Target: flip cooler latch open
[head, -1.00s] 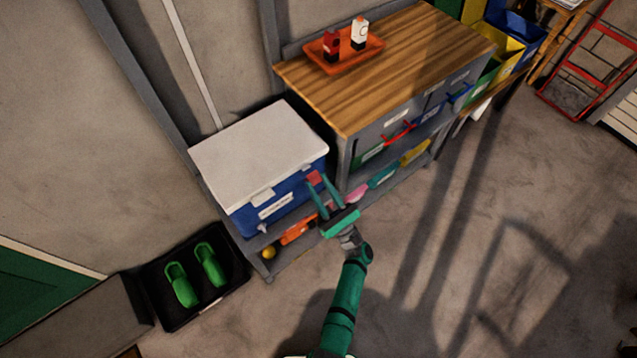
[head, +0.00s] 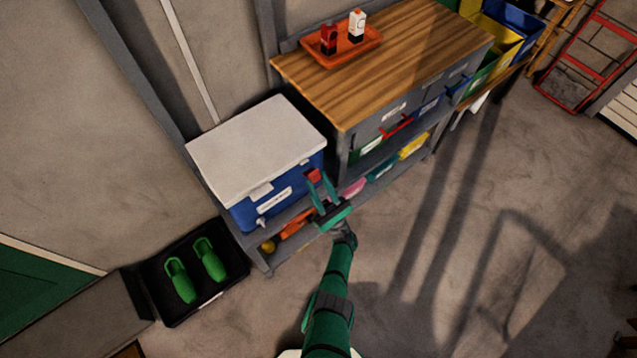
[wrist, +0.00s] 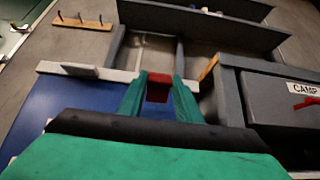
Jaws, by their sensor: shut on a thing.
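The cooler has a blue body (head: 250,208) and a white lid (head: 258,148), and stands on a low grey shelf at left of centre. Its lid is down. The red latch (head: 313,175) is at the right end of the cooler's front. My gripper (head: 316,182) is at this latch, its green fingers on either side of it.
A wood-topped cabinet (head: 400,60) with drawers stands just right of the cooler, bearing an orange tray (head: 345,55) with two small bottles. A black tray (head: 215,296) with green clogs is on the floor at left. Open floor (head: 450,250) lies to the right.

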